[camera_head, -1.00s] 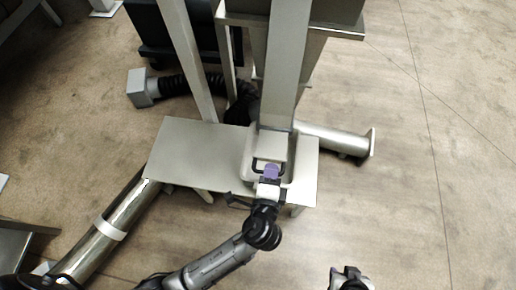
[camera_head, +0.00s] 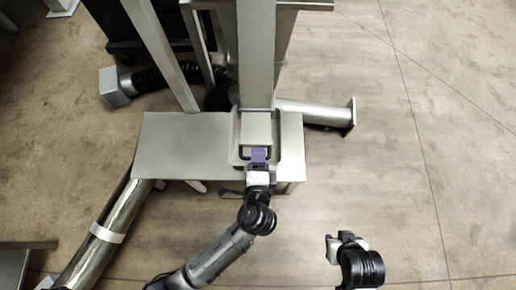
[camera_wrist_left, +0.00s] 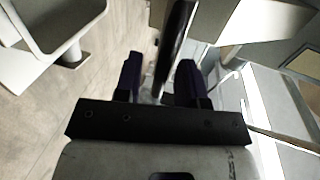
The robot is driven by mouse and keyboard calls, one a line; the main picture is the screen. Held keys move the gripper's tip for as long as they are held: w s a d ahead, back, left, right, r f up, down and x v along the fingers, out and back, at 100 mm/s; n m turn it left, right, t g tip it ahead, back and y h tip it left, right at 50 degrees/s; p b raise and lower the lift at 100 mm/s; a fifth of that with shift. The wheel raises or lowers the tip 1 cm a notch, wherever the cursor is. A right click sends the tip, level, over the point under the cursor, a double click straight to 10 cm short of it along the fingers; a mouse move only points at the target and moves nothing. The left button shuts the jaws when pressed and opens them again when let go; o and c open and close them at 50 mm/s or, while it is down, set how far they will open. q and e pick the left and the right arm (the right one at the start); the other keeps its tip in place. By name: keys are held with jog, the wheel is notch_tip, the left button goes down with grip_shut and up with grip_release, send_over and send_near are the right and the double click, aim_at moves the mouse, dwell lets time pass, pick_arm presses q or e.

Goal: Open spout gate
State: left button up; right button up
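The spout (camera_head: 256,127) is a pale metal chute that comes down over a light tray at the right part of the metal table. A black bar handle shows at the spout's front, partly hidden by my gripper. My left gripper (camera_head: 258,156), with purple fingers, is at this handle. In the left wrist view the fingers (camera_wrist_left: 159,78) stand apart, with the black bar (camera_wrist_left: 172,45) running between them; a gap shows beside the bar. The gate plate itself cannot be made out. My right gripper (camera_head: 333,245) is low at the right, away from the spout, its fingers too small to judge.
The metal table (camera_head: 180,150) has a bare top left of the spout. Metal posts (camera_head: 160,50) rise behind it. A shiny pipe (camera_head: 105,230) lies at left, another pipe (camera_head: 315,113) at back right. A black hose ends in a grey box (camera_head: 114,86). The floor at right is clear.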

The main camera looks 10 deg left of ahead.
pick_arm(q)
jog(key=p+v, duration=0.3)
jog(key=v, duration=1)
jog(key=shift+s+p, duration=0.25)
jog(key=shift+p, duration=0.05)
jog(key=shift+r, duration=0.1)
